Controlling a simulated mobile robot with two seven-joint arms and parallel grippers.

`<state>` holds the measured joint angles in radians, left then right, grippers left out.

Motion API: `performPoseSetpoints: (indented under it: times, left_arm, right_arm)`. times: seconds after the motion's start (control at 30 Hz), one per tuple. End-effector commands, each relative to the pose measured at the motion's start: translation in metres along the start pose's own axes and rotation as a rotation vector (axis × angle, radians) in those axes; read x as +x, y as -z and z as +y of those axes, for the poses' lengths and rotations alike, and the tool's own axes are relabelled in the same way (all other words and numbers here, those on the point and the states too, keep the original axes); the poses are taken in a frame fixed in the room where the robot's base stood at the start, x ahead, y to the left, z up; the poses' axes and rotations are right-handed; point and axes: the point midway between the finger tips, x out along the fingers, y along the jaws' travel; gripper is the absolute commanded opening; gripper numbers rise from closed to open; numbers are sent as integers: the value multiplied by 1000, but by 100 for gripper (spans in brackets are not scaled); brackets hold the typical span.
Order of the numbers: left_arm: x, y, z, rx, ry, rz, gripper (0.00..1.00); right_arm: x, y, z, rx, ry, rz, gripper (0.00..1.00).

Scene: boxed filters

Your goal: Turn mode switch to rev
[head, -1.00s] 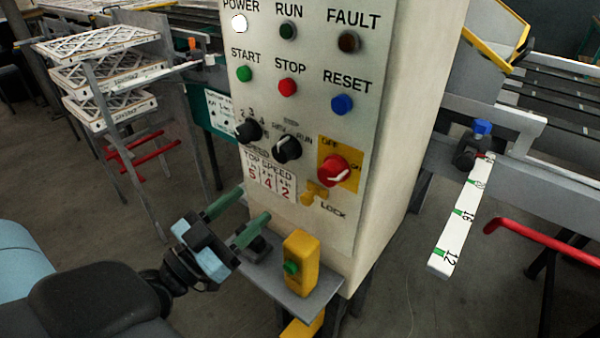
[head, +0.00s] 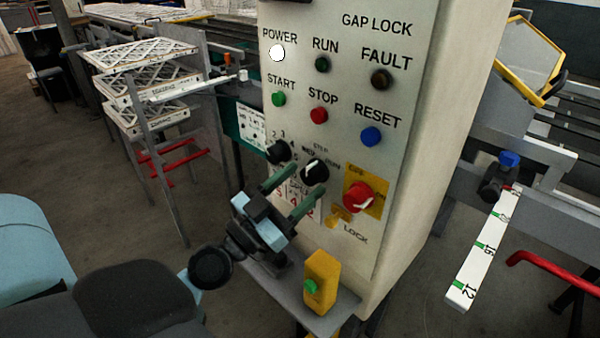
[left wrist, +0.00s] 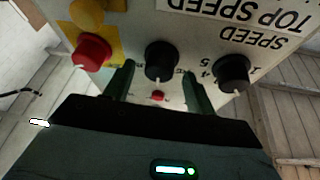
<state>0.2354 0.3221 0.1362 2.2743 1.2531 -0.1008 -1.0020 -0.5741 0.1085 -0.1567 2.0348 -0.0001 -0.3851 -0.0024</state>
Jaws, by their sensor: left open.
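The mode switch (head: 315,172) is a black round knob on the cream control panel, with small STEP and RUN lettering around it. My left gripper (head: 308,180) is open, its two green fingers reaching up at the panel just below the knob. In the left wrist view, which shows the panel upside down, the knob (left wrist: 160,58) appears between the open fingertips (left wrist: 158,70). Its small white pointer mark is visible there; its exact setting is hard to read. I cannot tell whether the fingers touch it. My right gripper is not in view.
The speed knob (head: 278,152) is close on the left. The red rotary switch (head: 358,197) on a yellow plate is close on the right, above a yellow lock tab (head: 340,216). A yellow box with a green button (head: 322,280) stands on the grey shelf (head: 290,300) below.

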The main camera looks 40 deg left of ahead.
Motion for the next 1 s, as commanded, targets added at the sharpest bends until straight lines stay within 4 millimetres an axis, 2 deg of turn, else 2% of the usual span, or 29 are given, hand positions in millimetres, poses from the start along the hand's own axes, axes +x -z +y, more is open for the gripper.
performPoseSetpoints:
  times: [0.13, 0.43, 0.8, 1.0]
  left_arm:
    - [10, 1, 0, 0, 1, 2, 56]
    - [12, -1, 0, 0, -1, -1, 56]
    - [12, 0, 0, 0, -1, -1, 11]
    - [12, 0, 0, -15, 6, 1, 11]
  right_arm:
    - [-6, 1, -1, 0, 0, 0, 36]
    - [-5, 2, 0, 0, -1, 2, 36]
    - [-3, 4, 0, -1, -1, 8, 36]
    - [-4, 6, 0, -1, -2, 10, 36]
